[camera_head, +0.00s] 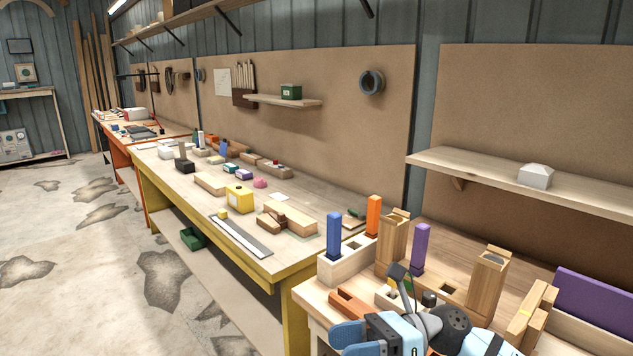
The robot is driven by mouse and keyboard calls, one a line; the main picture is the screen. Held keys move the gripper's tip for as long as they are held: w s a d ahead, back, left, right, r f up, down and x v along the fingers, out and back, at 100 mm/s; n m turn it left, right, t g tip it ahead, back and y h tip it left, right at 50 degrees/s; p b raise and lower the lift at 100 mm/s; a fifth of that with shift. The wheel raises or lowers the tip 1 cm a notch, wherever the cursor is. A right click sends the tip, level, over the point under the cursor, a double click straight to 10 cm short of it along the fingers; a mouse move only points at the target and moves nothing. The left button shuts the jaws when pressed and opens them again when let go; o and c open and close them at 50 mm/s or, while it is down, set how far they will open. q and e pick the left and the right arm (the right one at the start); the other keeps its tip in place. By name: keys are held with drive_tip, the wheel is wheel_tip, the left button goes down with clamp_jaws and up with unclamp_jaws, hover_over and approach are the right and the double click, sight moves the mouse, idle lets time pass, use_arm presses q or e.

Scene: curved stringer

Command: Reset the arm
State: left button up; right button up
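One of my arms, blue, white and grey, comes in at the bottom right of the head view and appears to be my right arm. Its dark grey gripper (408,288) points up over the near end of the workbench (300,297). The finger gap is too small and overlapped to tell whether it is open or shut. My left gripper is not in view. Near the arm, a blue block (334,235), an orange block (373,216) and a purple block (420,248) stand upright in wooden holders.
Wooden uprights (392,240) and (488,282) stand close around the arm. A purple panel (597,305) is at the right. A wall shelf (520,178) juts out above. A yellow-edged bench (285,262) with several tools stretches left. The floor (80,270) at left is clear.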

drive_tip(key=d+f+n+t+h, duration=0.4)
drive_tip(key=f+n+t, duration=0.55)
drive_tip(key=n, duration=0.85)
drive_tip(key=d+f+n+t+h, duration=0.5)
drive_tip(key=n+t, duration=0.7)
drive_tip(key=n, duration=0.6)
drive_tip(key=s+d+f+m+g+h, duration=0.35)
drive_tip(key=s+f+m, duration=0.4)
drive_tip(key=f, duration=0.25)
drive_tip(key=s+d+f+m+g+h, duration=0.2)
drive_tip(key=s+f+m+g, duration=0.3)
drive_tip(key=s+f, duration=0.4)
use_arm(q)
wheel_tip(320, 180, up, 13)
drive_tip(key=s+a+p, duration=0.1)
drive_tip(key=p, duration=1.4)
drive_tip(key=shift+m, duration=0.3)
use_arm(e)
wheel_tip(320, 180, up, 13)
drive_tip(key=t, duration=0.1)
drive_tip(key=shift+w+d+f+t, duration=0.2)
drive_tip(key=shift+w+t, duration=0.2)
drive_tip(key=shift+w, duration=0.05)
